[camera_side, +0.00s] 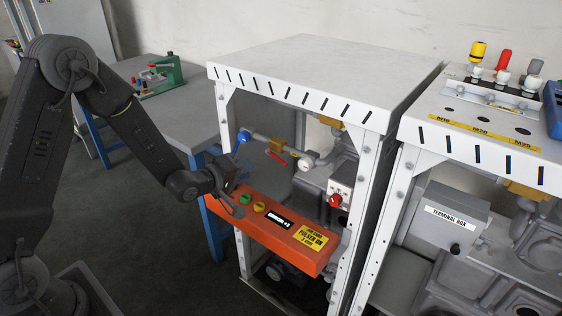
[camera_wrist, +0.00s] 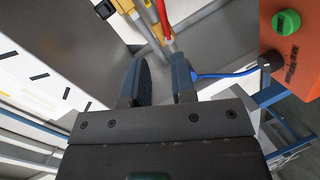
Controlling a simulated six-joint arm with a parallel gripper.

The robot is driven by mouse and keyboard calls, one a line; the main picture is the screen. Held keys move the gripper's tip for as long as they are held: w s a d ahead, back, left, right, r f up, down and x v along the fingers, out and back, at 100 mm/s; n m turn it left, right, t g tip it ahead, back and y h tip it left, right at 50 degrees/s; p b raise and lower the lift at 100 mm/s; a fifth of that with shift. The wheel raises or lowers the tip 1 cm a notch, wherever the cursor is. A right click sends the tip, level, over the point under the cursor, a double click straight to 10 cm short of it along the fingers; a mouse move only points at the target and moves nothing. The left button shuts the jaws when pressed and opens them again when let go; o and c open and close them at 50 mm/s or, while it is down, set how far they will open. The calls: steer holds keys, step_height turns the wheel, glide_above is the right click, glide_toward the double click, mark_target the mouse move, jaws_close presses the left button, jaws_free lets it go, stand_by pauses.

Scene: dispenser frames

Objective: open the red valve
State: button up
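The red valve handle (camera_side: 276,157) is a small lever on a pipe inside the white frame, right of a blue round knob. In the wrist view the red handle (camera_wrist: 163,16) shows as a thin bar at the top, beyond the fingertips and roughly in line with the gap between them. My gripper (camera_side: 236,186) is at the front left of the frame, near the left end of the orange panel, below and left of the handle. In the wrist view my gripper (camera_wrist: 161,62) has its two fingers apart with nothing between them. It does not touch the handle.
The orange panel (camera_side: 268,238) with green and yellow buttons juts out below the handle. A blue knob (camera_side: 244,137), a white knob (camera_side: 305,163) and a red rotary switch (camera_side: 335,200) are close by. White frame posts (camera_side: 233,185) bound the opening.

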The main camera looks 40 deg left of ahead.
mark_target(280, 161)
steer(key=shift+n, duration=0.4)
steer(key=x, duration=1.4)
steer(key=shift+f, duration=0.4)
steer(key=shift+c, duration=0.5)
jaws_close()
